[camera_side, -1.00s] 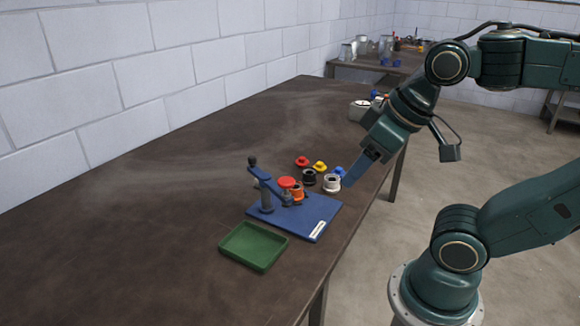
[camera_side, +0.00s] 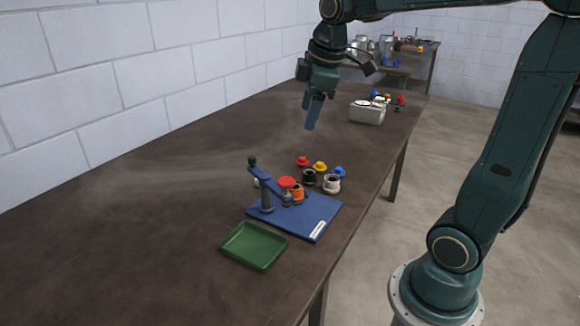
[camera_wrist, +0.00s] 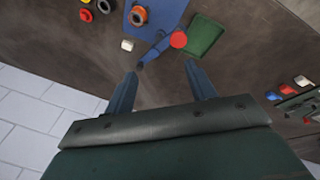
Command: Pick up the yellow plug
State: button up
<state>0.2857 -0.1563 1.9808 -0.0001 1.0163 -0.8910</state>
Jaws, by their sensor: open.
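The yellow plug (camera_side: 320,166) sits on the brown table in the side view, between a red plug (camera_side: 303,161) and a blue plug (camera_side: 339,172). In the wrist view a sliver of yellow shows at the top edge, beside the red plug (camera_wrist: 86,15). My gripper (camera_side: 311,122) is above the table, beyond the plugs and apart from them. In the wrist view its two fingers (camera_wrist: 163,76) are spread with nothing held between them.
A blue base (camera_side: 310,215) carries a lever press. A green tray (camera_side: 253,247) lies in front. A grey box (camera_side: 367,112) stands farther back. The table's left side is clear.

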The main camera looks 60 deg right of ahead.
jog(key=w+d+f+n+g, duration=0.1)
jog(key=w+d+f+n, duration=0.15)
jog(key=w+d, duration=0.4)
jog(key=n+g+y, duration=0.1)
jog(key=n+g, duration=0.1)
jog(key=n, duration=0.7)
send_over(320, 163)
notch_tip(320, 163, down, 15)
jog(key=shift+d+m, duration=0.15)
jog(key=shift+m, duration=0.1)
jog(key=shift+f, duration=4.2)
jog(key=shift+f, duration=2.6)
